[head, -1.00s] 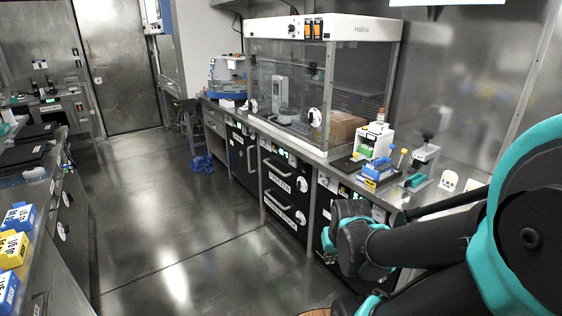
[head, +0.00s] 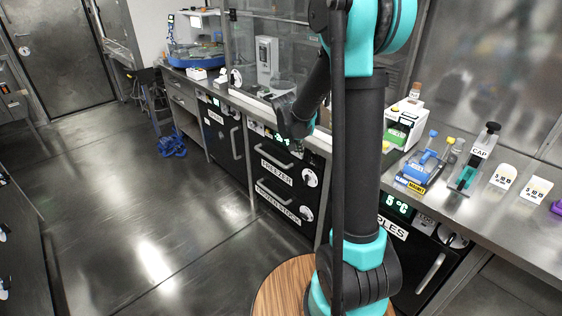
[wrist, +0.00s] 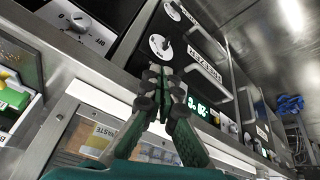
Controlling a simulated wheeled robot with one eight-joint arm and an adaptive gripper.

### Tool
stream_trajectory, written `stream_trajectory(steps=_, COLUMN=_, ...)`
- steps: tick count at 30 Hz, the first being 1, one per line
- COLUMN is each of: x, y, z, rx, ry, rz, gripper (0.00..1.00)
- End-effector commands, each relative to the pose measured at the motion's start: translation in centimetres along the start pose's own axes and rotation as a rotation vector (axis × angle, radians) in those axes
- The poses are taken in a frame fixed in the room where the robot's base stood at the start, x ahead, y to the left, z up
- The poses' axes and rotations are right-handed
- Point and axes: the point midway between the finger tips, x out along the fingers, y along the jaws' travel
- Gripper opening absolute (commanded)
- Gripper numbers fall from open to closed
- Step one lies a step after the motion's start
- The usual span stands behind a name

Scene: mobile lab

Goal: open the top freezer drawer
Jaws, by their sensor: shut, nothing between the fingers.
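The top freezer drawer (head: 275,171) is a black front with a white FREEZER label, a light bar handle (head: 274,157) and a round white knob (head: 311,178). It looks shut. In the wrist view, which is turned nearly upside down, its handle (wrist: 208,82) lies right of my gripper, between the label (wrist: 207,50) and the green display. The knob (wrist: 159,44) is just beyond the fingertips. My gripper (wrist: 163,72) is shut and empty, apart from the handle. In the head view, my arm reaches toward the counter edge above the freezer, and the fingertips are hard to make out.
A second drawer (head: 284,202) with its own handle sits below. A black cabinet (head: 222,138) stands to the left and a samples unit (head: 408,250) to the right. The counter (head: 468,216) holds a blue rack (head: 421,168) and small devices. Floor in front is clear.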

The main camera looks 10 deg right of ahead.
Motion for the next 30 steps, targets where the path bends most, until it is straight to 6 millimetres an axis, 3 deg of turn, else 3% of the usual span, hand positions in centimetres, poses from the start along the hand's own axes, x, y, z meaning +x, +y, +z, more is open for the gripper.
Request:
stream_trajectory(steps=6, x=5.3, y=-6.0, z=-4.9, rx=0.121, ry=0.057, rz=0.071, gripper=0.00)
stream_trajectory(steps=12, x=10.8, y=-11.4, z=-7.8, rx=0.238, ry=0.125, rz=0.123, gripper=0.00)
stream_trajectory(steps=21, x=18.6, y=-18.2, z=-9.0, rx=0.398, ry=0.235, rz=0.171, gripper=0.00)
stream_trajectory(steps=30, x=21.8, y=-20.3, z=-8.9, rx=0.462, ry=0.283, rz=0.183, gripper=0.00)
